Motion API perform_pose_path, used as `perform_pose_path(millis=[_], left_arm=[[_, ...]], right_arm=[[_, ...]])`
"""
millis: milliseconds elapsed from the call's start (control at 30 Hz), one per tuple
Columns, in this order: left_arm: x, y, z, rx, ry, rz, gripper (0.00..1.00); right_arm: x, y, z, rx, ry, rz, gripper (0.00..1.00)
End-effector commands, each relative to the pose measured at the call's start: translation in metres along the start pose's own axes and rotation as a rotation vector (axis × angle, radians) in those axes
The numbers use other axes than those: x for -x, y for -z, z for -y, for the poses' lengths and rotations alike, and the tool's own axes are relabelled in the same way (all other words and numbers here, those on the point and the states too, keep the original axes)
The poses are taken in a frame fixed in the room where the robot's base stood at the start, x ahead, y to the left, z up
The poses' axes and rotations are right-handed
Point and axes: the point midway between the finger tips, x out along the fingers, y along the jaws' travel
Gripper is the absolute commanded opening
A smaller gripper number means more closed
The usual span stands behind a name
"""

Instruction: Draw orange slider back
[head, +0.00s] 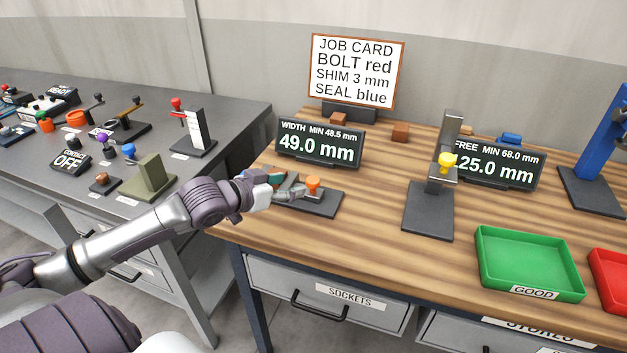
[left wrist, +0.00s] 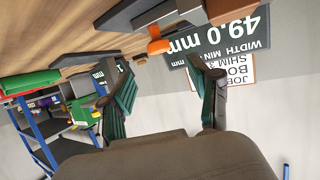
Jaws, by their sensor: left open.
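The orange slider knob (head: 313,184) stands on a dark gauge base (head: 322,204) at the left part of the wooden bench. My left gripper (head: 287,189) is open just left of the knob in the head view, its fingers partly hidden. In the left wrist view, which looks upside down, the orange knob (left wrist: 159,46) shows beyond and between the two spread green-padded fingers (left wrist: 150,74). Nothing is held between them. Whether a finger touches the knob cannot be told. The width display (head: 320,144) behind it reads 49.0 mm, MIN 48.5 mm. My right gripper is not in view.
A stand with a yellow knob (head: 447,162) and a second display (head: 497,166) are to the right. A green GOOD tray (head: 530,262) and red tray (head: 610,277) lie at front right. The job card (head: 356,72) stands behind. Bench room in front of the gauge is clear.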

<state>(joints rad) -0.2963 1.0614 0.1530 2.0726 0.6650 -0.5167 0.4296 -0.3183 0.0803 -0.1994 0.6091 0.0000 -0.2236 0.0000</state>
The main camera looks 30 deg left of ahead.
Motion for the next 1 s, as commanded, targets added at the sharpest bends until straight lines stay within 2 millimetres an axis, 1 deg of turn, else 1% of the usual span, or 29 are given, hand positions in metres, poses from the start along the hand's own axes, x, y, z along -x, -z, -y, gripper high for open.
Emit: perform_pose_path(millis=[200,300,500,700,833,1000], left_arm=[[-0.027,0.003,0.001,0.002,0.001,-0.004,0.62],[-0.041,0.003,0.0,0.001,0.0,-0.004,0.62],[-0.069,0.002,-0.001,0.001,-0.001,-0.002,0.62],[-0.089,0.001,0.0,0.001,0.0,-0.001,0.62],[-0.095,0.001,-0.001,-0.001,-0.001,0.0,0.62],[-0.096,0.0,-0.001,-0.002,-0.001,0.001,0.62]], right_arm=[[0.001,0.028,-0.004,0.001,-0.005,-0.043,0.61],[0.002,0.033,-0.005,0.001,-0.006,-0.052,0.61],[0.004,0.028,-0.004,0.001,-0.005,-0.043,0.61],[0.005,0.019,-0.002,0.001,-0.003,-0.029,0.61],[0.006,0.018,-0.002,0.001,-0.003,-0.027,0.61],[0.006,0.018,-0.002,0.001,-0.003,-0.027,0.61]])
